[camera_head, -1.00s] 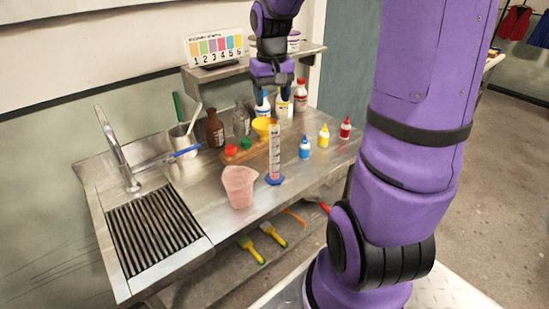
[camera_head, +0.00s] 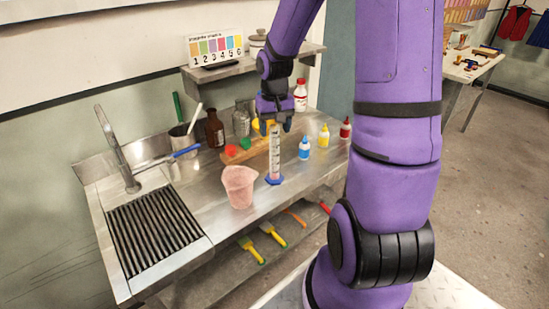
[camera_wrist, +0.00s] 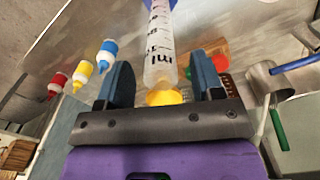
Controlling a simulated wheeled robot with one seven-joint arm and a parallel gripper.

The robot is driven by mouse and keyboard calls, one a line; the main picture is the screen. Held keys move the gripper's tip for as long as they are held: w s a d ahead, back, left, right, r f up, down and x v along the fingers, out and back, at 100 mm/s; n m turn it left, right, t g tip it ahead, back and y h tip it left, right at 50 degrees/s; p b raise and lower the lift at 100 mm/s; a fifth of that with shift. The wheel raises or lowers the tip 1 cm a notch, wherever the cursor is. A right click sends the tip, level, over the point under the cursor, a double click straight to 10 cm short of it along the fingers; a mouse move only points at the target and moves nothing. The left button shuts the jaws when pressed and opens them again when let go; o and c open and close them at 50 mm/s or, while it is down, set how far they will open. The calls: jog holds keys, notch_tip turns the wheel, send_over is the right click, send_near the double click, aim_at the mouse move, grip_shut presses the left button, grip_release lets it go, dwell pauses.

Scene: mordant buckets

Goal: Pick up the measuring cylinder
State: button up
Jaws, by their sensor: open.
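The measuring cylinder (camera_head: 274,155) is clear with dark markings and a blue base. It stands upright on the steel worktop, just right of the pink beaker. My gripper (camera_head: 274,130) is open, with its fingers down around or just behind the cylinder's top in the head view; I cannot tell which there. In the wrist view the cylinder (camera_wrist: 159,45) lies across the gap between the two blue fingertips of my gripper (camera_wrist: 160,80), apart from both. A yellow funnel (camera_wrist: 165,97) shows beyond it, between the fingers.
The pink beaker (camera_head: 239,187) stands close on the left. Small blue (camera_head: 304,148), yellow (camera_head: 323,136) and red (camera_head: 345,128) capped bottles stand on the right. A brown bottle (camera_head: 214,130) and a wooden block (camera_head: 236,157) are behind. The sink grate (camera_head: 155,232) is at the left.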

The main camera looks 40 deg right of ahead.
aim_at(274, 155)
jog(key=shift+f, duration=1.45)
grip_shut()
jog(key=shift+r, duration=0.15)
